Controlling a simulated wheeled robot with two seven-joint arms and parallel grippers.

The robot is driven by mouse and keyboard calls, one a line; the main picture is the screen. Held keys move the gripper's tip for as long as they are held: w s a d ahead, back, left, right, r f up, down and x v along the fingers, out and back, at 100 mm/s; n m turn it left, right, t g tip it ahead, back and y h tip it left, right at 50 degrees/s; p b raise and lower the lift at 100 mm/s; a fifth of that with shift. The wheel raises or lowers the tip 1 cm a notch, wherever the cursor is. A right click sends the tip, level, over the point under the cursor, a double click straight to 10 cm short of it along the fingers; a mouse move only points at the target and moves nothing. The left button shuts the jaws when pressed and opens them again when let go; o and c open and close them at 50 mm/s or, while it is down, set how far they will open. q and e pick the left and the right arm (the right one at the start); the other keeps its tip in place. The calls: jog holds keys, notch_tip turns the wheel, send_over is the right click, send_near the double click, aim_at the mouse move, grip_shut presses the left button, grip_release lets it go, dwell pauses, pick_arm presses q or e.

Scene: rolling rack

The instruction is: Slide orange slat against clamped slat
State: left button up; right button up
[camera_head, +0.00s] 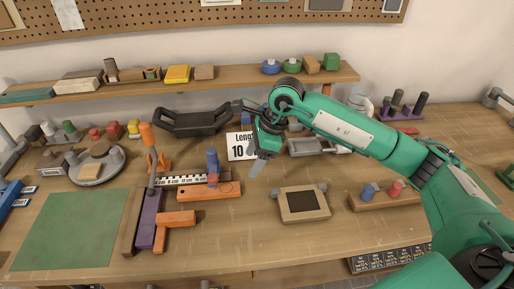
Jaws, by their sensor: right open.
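A long orange slat (196,193) lies flat beside a black-and-white ruler (178,180), with a blue peg-like piece (212,160) standing at its right part. A purple slat (149,222) lies left of it, its far end by an upright orange clamp (152,150). An orange L-shaped piece (178,218) lies just right of the purple slat. I cannot tell whether these pieces touch. My right gripper (257,166) is open and hangs above the table, right of the long orange slat and apart from it. My left gripper is out of view.
A card reading "Length 10" (236,144) stands behind the ruler. A framed wooden block (302,203) is to the right and a green mat (72,230) to the left. The table front between is mostly clear.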

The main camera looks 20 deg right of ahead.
jog(key=p, duration=0.1)
send_over(238, 187)
jog(key=d, duration=0.2)
jog(key=f, duration=0.4)
jog(key=shift+s+d+f, duration=0.2)
jog(key=shift+s+f, duration=0.15)
jog(key=shift+f, duration=0.05)
jog(key=p+x, duration=0.1)
jog(key=x, duration=0.3)
jog(key=shift+w+a+f, duration=0.15)
jog(key=shift+a+f, duration=0.1)
jog(key=shift+f, duration=0.45)
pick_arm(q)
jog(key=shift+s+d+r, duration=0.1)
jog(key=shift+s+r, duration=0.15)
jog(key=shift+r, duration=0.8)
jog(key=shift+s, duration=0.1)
pick_arm(e)
jog(key=shift+c, duration=0.3)
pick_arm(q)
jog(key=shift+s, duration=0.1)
pick_arm(e)
jog(key=c, duration=1.1)
